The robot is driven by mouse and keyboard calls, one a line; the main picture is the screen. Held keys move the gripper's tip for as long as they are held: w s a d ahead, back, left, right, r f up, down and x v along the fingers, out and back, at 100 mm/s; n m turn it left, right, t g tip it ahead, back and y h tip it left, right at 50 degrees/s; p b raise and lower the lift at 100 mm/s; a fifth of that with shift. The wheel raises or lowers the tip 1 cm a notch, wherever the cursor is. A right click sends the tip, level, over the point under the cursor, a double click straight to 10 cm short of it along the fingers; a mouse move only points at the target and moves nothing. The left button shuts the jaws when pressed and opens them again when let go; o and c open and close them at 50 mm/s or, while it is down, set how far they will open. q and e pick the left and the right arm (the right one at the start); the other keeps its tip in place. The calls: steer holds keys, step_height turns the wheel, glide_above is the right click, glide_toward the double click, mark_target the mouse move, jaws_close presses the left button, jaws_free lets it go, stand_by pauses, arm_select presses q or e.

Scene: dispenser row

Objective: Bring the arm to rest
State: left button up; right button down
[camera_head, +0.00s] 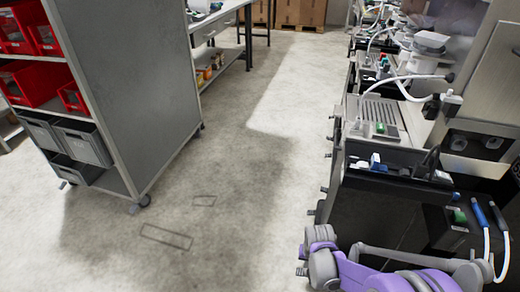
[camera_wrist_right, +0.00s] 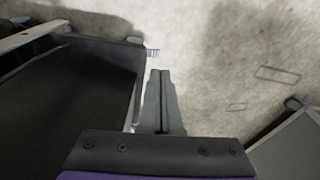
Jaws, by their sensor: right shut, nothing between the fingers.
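My right gripper (camera_wrist_right: 160,74) shows in the wrist view with its two dark fingers shut together and nothing between them. It is over the grey floor, beside a dark-topped unit on its left. In the head view my right arm, purple and grey, lies folded low at the bottom right, in front of the dispenser row; I cannot make out its fingertips there. My left gripper and left arm are in neither view.
A grey wheeled shelf (camera_head: 130,80) with red bins (camera_head: 35,82) and grey bins (camera_head: 82,143) stands at left. The dispenser row (camera_head: 385,158) runs along the right, with cables and small coloured parts. The concrete floor (camera_head: 235,180) between them is clear.

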steer(key=s+d+r+n+t, duration=0.1)
steer(key=s+r+t, duration=0.1)
steer(key=s+r, duration=0.95)
steer(key=s+r+n+t, duration=0.1)
steer(key=s+r, duration=0.4)
steer(key=s, duration=0.6)
arm_select(q)
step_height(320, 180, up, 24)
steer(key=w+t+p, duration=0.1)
steer(key=p, duration=1.9)
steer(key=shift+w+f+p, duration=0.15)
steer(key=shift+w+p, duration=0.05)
steer(key=shift+p, duration=0.15)
arm_select(e)
step_height(320, 180, up, 24)
steer(key=w+t, duration=0.1)
steer(key=w, duration=0.1)
steer(key=shift+d+f, duration=0.25)
steer(key=shift+d, duration=0.1)
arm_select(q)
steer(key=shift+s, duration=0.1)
arm_select(e)
steer(key=shift+s, duration=0.1)
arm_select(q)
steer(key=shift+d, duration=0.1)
